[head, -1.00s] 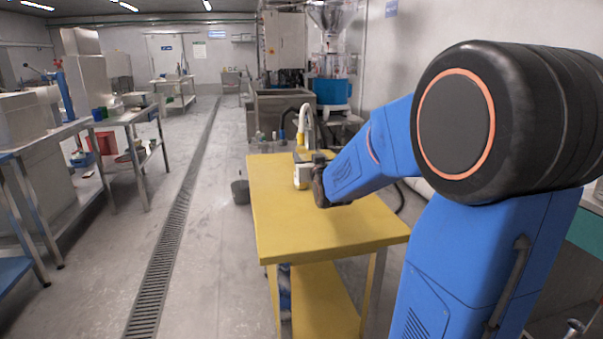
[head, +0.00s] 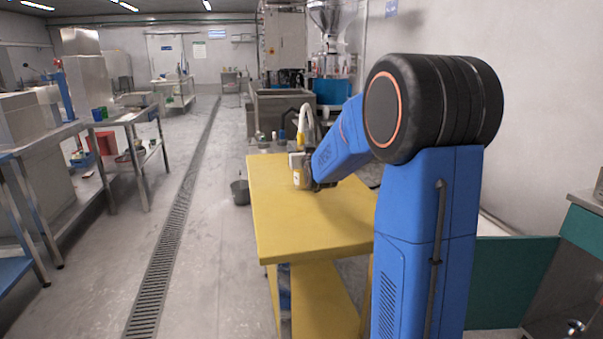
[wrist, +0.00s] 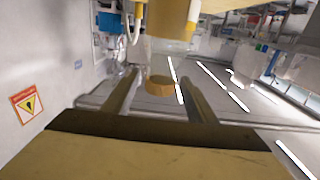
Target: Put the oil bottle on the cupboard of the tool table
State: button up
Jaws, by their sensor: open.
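A small bottle (head: 297,179), pale yellow with white near its top, stands upright towards the far end of the yellow table (head: 310,225); it looks like the oil bottle. My gripper (head: 309,176) is at its right side, low over the tabletop, and partly hides it. In the wrist view, my gripper (wrist: 160,78) has its two fingers apart. A yellow cylinder with a white part (wrist: 170,22), apparently the bottle, is beyond the fingers at the top. A brown round piece shows between the fingers. I cannot tell whether anything touches. I cannot make out a cupboard for certain.
The near part of the yellow tabletop is clear. A dark bucket (head: 240,191) stands on the floor to its left. Metal tables (head: 130,117) line the left side, beyond an open floor with a drain grate (head: 174,225). A metal tank and grinder stand behind.

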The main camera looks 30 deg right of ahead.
jog(key=x, duration=0.3)
jog(key=shift+w+d+f, duration=0.1)
jog(key=shift+w, duration=0.05)
jog(key=shift+c, duration=0.6)
grip_shut()
